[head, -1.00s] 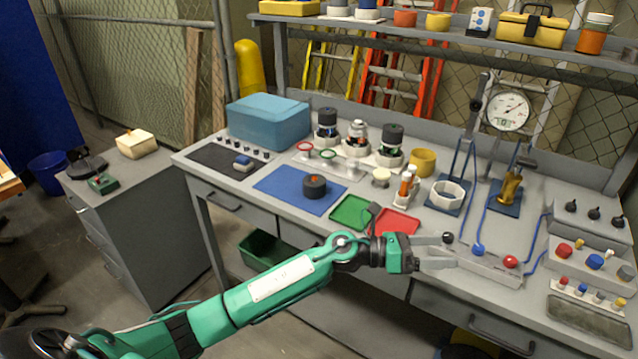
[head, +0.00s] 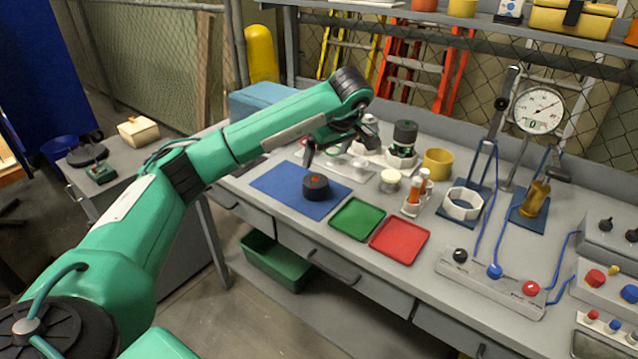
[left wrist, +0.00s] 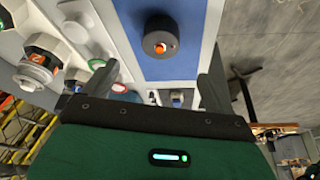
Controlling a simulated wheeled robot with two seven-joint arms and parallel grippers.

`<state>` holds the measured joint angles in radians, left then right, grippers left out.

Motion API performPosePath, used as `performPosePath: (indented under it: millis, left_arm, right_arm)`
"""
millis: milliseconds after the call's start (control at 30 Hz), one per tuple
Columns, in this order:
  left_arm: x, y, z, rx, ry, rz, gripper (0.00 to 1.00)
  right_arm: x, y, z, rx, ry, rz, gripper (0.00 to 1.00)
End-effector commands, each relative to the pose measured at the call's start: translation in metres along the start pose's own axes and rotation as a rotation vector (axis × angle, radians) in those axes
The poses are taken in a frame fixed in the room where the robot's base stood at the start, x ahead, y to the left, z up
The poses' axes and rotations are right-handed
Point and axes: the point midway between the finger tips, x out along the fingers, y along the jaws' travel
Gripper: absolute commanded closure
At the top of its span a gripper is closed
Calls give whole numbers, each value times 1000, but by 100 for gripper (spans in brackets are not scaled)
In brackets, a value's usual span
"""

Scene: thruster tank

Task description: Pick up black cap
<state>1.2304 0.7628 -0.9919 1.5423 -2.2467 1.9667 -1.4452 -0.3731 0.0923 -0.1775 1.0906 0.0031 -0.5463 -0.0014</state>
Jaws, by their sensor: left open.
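A round black cap (head: 316,186) with an orange centre lies on the blue mat (head: 275,185) at the bench's left part. In the left wrist view the black cap (left wrist: 160,38) is at top centre, ahead of the fingers and apart from them. My left gripper (head: 338,145) is open and empty. It hangs above the bench, behind and a little right of the cap in the head view. Its open fingers also show in the left wrist view (left wrist: 163,82). My right gripper is not in view.
A green tray (head: 358,218) and a red tray (head: 400,240) lie right of the mat. A black-topped unit (head: 404,138) stands behind, near my gripper. My left arm hides part of the blue box (head: 262,100) and other units.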

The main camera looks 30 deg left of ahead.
Motion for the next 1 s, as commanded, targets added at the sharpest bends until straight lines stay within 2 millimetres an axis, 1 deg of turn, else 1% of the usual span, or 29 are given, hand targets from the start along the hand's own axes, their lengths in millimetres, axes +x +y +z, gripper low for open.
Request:
performPosePath:
  millis: [67,300,400,500,667,833,900,1000]
  left_arm:
    - [8,-2,-2,0,7,-10,10]
    - [54,-2,-1,0,3,-8,10]
    - [70,-1,-1,-1,3,-7,10]
    - [80,-1,-1,-1,3,-6,10]
    - [89,-1,-2,-1,3,-5,10]
    - [112,-1,-2,-1,1,-8,10]
    - [122,-1,-2,0,1,-6,10]
    - [132,-1,-2,-1,2,-5,10]
  right_arm:
    - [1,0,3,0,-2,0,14]
    - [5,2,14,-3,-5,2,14]
    - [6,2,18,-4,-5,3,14]
    - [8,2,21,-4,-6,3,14]
    - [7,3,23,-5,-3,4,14]
    - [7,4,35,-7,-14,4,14]
    - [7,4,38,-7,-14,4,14]
    - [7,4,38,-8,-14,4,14]
